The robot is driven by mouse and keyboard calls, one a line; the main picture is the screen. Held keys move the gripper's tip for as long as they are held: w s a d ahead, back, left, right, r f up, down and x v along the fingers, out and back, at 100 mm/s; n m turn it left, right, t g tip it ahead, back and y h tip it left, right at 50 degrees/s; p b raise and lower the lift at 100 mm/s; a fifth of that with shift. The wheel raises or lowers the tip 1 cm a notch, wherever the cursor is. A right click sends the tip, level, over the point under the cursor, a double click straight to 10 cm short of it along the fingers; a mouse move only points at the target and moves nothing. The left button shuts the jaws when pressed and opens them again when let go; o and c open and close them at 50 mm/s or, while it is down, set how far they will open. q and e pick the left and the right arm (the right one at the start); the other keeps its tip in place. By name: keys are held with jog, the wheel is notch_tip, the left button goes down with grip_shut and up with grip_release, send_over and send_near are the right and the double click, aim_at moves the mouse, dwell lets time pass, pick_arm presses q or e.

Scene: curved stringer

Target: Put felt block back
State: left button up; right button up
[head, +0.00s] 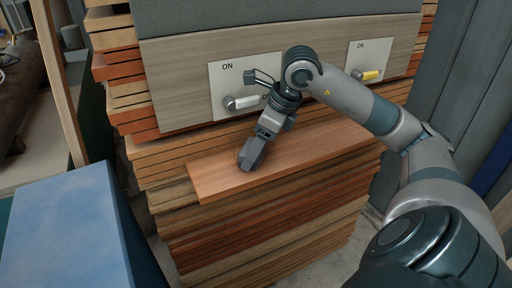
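My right gripper (252,154) points down at the left part of a reddish-brown wooden board (330,146), which juts out from the plank stack. A dark grey blocky shape is at its tip, touching or just above the board. I cannot tell whether this shape is only the fingers or also a grey felt block between them. No separate felt block can be made out elsewhere. My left gripper is not in view.
Behind the board, a wood-grain panel (180,75) carries two "ON" plates, one with a white lever (243,102), one with a yellow lever (370,75). Stacked planks (270,235) lie below. A blue box-like surface (65,230) stands at the lower left. The board's right part is clear.

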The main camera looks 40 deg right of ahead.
jog(key=shift+f, duration=0.1)
jog(key=shift+f, duration=0.1)
jog(key=o, duration=1)
jog(key=shift+r, duration=0.2)
jog(key=shift+r, duration=0.1)
jog(key=shift+s+r, duration=0.1)
jog(key=shift+r, duration=0.1)
jog(key=shift+b+v, duration=1)
jog(key=shift+v, duration=4.75)
